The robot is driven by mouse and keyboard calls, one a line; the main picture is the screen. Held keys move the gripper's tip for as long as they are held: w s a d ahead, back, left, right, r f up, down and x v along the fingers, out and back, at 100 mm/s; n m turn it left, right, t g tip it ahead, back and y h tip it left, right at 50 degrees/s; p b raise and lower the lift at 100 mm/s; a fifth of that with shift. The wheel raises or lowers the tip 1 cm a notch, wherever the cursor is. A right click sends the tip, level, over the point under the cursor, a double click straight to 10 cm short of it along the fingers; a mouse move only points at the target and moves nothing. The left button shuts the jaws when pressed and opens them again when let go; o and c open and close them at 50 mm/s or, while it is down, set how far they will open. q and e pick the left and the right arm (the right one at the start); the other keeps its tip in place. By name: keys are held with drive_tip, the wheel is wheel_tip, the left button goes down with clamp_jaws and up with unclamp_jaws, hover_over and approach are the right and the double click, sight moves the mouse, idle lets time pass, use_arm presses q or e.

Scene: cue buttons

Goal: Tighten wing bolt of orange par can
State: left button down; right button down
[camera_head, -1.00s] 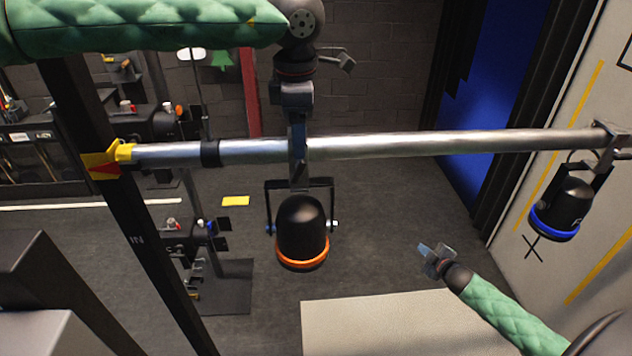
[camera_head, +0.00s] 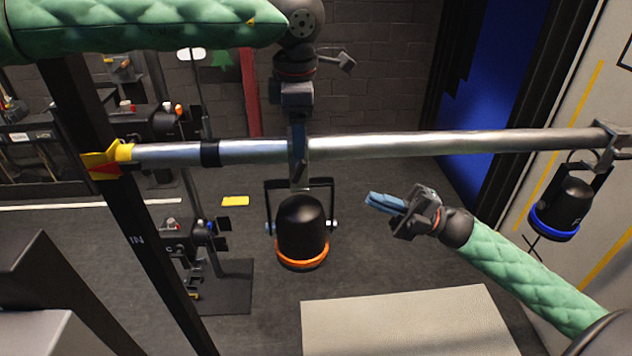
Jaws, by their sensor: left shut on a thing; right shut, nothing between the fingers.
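The orange par can (camera_head: 302,228) is a black can with an orange ring at its lower rim. It hangs in a dark yoke below the metal pipe (camera_head: 400,145). A silvery knob (camera_head: 333,225) shows at the yoke's right side and a bluish one (camera_head: 271,229) at its left. My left gripper (camera_head: 298,135) comes down from above and is shut at the clamp on the pipe above the can; its fingers hide much of the clamp, and I cannot see the wing bolt clearly. My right gripper (camera_head: 372,201) is shut and empty, right of the can and apart from it, pointing left.
A second par can with a blue ring (camera_head: 555,212) hangs at the pipe's right end. A yellow bracket (camera_head: 110,157) holds the left end on a dark post. A pale flat surface (camera_head: 410,320) lies below.

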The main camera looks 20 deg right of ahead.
sight(299, 178)
drive_tip(key=shift+n+g+y, duration=0.3)
drive_tip(key=shift+n+g, duration=0.1)
drive_tip(key=shift+g, duration=0.1)
drive_tip(key=shift+s+x, duration=0.2)
drive_tip(key=shift+x, duration=3.3)
drive_tip(key=shift+s+x, duration=0.2)
drive_tip(key=shift+x, duration=3.3)
drive_tip(key=shift+a, duration=0.3)
drive_tip(key=shift+w+a+t+y, duration=0.2)
drive_tip(key=shift+a+t+y, duration=0.3)
drive_tip(key=shift+y, duration=0.5)
drive_tip(key=shift+a+m+t+y, duration=0.25)
drive_tip(key=shift+t+y, duration=0.35)
drive_tip(key=shift+y, duration=0.4)
drive_tip(key=shift+w+a+f, duration=0.1)
drive_tip(key=shift+a, duration=0.05)
drive_tip(key=shift+d, duration=0.3)
